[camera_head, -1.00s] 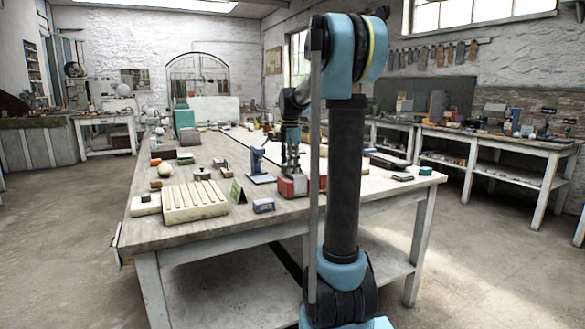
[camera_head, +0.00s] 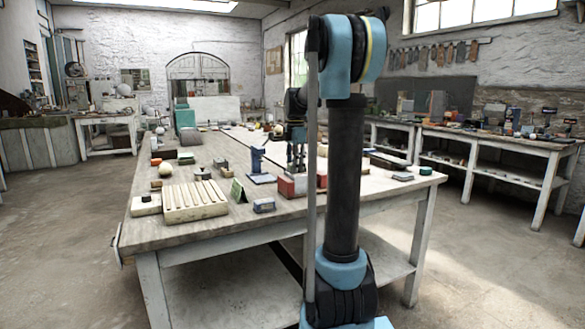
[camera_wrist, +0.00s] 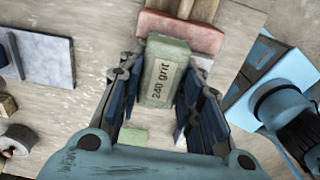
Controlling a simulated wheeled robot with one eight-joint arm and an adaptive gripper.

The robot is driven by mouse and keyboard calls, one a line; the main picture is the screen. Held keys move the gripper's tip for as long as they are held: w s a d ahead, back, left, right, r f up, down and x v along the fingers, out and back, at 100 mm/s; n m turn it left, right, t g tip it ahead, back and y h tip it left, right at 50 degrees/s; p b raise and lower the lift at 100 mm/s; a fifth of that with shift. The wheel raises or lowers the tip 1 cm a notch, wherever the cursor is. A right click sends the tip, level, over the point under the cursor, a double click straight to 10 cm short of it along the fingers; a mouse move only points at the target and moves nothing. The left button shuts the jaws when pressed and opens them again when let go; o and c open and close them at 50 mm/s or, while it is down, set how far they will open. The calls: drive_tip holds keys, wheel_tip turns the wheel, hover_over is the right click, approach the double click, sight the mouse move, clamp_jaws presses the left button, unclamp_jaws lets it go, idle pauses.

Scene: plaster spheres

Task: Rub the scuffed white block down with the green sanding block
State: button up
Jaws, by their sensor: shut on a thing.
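The green sanding block (camera_wrist: 166,72), marked "240 grit", sits between the fingers of my gripper (camera_wrist: 163,92) in the wrist view. The gripper is shut on it. In the head view my gripper (camera_head: 296,163) is over the near right part of the table, just above or at a red and pale box-like thing (camera_head: 291,187); the green block is too small to make out there. A pale bit (camera_wrist: 181,137) shows by the right finger in the wrist view; I cannot tell whether it is the scuffed white block. The fingers hide part of the surface below.
A pinkish-red block (camera_wrist: 180,32) lies beyond the green one. A pale bluish slab (camera_wrist: 46,58) lies to the left. On the table (camera_head: 150,237) stand a blue upright stand (camera_head: 257,163), a cream grooved tray (camera_head: 170,213), a green card (camera_head: 238,190) and a small blue block (camera_head: 264,205).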

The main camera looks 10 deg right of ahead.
sight(288, 173)
drive_tip(key=shift+w+d, duration=0.15)
drive_tip(key=shift+d, duration=0.35)
drive_tip(key=shift+s+a+r, duration=0.1)
drive_tip(key=shift+s+a, duration=0.1)
drive_tip(key=shift+a, duration=0.45)
drive_tip(key=shift+s+a+f, duration=0.1)
drive_tip(key=shift+s+a, duration=0.15)
drive_tip(key=shift+a, duration=0.45)
drive_tip(key=shift+s+a+r, duration=0.1)
drive_tip(key=shift+s+a, duration=0.1)
drive_tip(key=shift+a, duration=0.45)
drive_tip(key=shift+d+r, duration=0.1)
drive_tip(key=shift+w+d+r, duration=0.2)
drive_tip(key=shift+d+r, duration=0.1)
drive_tip(key=shift+d, duration=0.2)
drive_tip(key=shift+w+d+r, duration=0.15)
drive_tip(key=shift+d+r, duration=0.15)
drive_tip(key=shift+d, duration=0.15)
drive_tip(key=shift+r, duration=1.25)
